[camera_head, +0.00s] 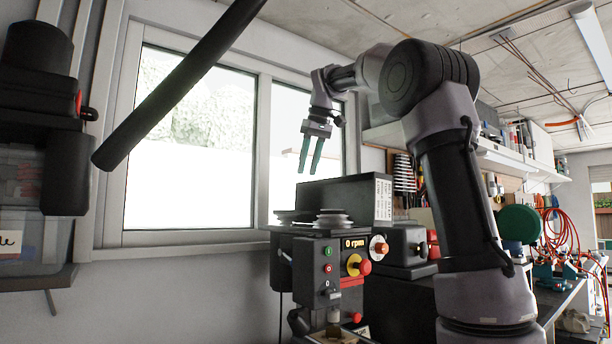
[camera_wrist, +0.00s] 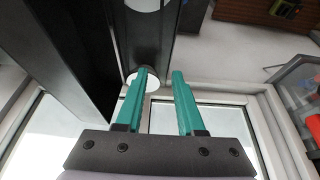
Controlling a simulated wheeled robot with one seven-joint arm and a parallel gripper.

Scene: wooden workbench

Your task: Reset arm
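My gripper (camera_head: 307,171) has two green fingers that point down in front of the window in the head view. My arm rises on the right and bends over at the top to hold it there. In the wrist view, the two fingers of my gripper (camera_wrist: 161,73) stand apart with a clear gap between them, so it is open and empty. A dark beam-like shape lies behind the fingertips in that view, and I cannot tell how far away it is.
A black machine with coloured buttons (camera_head: 327,268) and a dark box (camera_head: 340,198) stand below my gripper. The window (camera_head: 190,150) is behind it. A black bar (camera_head: 180,85) slants across the upper left. Shelves (camera_head: 500,155) and red hoses (camera_head: 563,240) are at right.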

